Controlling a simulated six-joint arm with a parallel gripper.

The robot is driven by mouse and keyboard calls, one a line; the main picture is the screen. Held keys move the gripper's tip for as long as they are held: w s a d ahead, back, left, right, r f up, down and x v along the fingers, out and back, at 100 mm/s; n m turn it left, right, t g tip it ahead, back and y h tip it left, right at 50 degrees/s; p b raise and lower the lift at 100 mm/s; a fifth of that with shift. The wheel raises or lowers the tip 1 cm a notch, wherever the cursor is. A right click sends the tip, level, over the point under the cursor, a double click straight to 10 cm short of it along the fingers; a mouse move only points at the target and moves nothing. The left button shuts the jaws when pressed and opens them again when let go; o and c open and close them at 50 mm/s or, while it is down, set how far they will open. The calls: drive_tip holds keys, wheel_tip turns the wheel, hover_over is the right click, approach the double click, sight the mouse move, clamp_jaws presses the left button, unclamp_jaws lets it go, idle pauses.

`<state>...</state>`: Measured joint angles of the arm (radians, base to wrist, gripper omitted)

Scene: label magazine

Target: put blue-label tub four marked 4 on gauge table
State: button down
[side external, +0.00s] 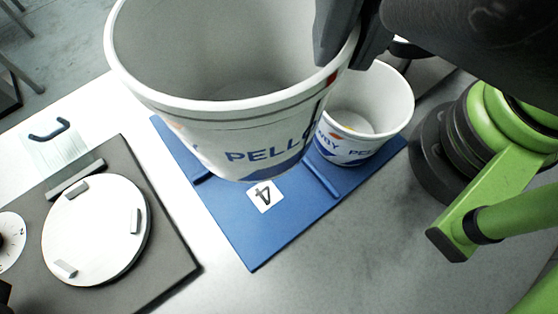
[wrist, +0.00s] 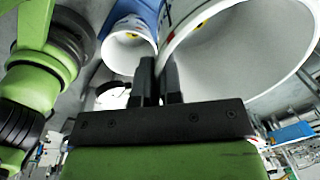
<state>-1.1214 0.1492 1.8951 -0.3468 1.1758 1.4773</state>
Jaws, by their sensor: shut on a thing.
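A large white tub with a blue label (side external: 215,125) hangs in the air above the blue mat, close to the side camera. My gripper (side external: 343,50) is shut on the right part of its rim. The label reads "PELL" and is cut off by the curve. In the wrist view the tub (wrist: 245,55) fills the right side, against my gripper's fingers (wrist: 160,82). The gauge table (side external: 95,225) is a white round disc with three grey blocks, at the lower left; its top is empty of tubs. A white card marked 4 (side external: 265,196) lies on the mat below the held tub.
A second white blue-label tub (side external: 365,105) stands on the blue mat (side external: 255,240), right behind the held tub; it also shows in the wrist view (wrist: 130,52). Low blue ridges cross the mat.

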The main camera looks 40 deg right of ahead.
wheel_tip(320, 180, down, 18)
drive_tip(key=shift+r, duration=0.25)
drive_tip(key=shift+f, duration=0.1)
drive_tip(key=c, duration=1.3)
unclamp_jaws()
